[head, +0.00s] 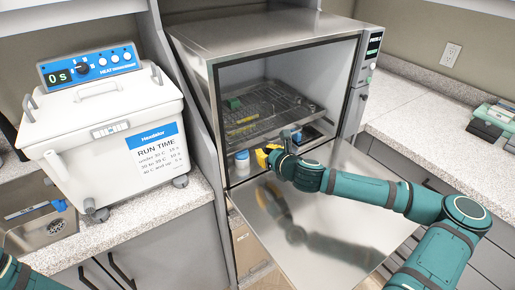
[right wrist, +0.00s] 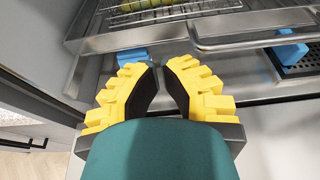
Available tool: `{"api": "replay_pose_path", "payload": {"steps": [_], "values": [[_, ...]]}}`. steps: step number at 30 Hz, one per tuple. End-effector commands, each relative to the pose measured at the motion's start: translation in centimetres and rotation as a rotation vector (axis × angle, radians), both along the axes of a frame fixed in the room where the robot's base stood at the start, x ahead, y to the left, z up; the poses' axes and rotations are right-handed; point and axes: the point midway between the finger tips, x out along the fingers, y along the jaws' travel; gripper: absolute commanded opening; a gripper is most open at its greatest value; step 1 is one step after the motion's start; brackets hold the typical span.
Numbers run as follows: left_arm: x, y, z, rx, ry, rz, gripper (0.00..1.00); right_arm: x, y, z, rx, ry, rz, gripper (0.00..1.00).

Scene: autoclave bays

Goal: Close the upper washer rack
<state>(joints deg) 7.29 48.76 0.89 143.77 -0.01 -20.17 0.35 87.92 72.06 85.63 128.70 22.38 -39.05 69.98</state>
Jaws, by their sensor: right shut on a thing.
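The upper washer rack (head: 290,103) is a wire rack inside the open steel washer (head: 270,45), with a green item on it. Its front edge and a bar-like rail (right wrist: 250,45) show in the right wrist view. My right gripper (head: 270,157), with yellow fingers, is at the front of the washer opening, just below the rack. In the right wrist view my right gripper (right wrist: 162,68) has its fingertips close together at the rack's front edge. It is shut on the rack there, though the exact contact is hard to see. My left gripper is out of view.
The washer door (head: 320,225) is folded down flat under my right arm. A white heated bath (head: 110,130) stands on the left counter; the right counter (head: 410,115) is largely clear.

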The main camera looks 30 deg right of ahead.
Motion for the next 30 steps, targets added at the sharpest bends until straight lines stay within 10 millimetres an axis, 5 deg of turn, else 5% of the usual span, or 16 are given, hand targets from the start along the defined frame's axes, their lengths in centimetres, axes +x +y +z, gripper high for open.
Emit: {"api": "replay_pose_path", "payload": {"steps": [9,24,30], "values": [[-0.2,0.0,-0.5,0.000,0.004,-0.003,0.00,3.9,0.3,-0.1,0.000,0.000,0.001,0.00],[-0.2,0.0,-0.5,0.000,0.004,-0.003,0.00,4.6,0.4,-0.1,-0.001,0.000,0.000,0.00],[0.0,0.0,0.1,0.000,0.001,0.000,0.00,8.0,0.7,0.1,0.000,-0.001,0.001,0.00]]}}
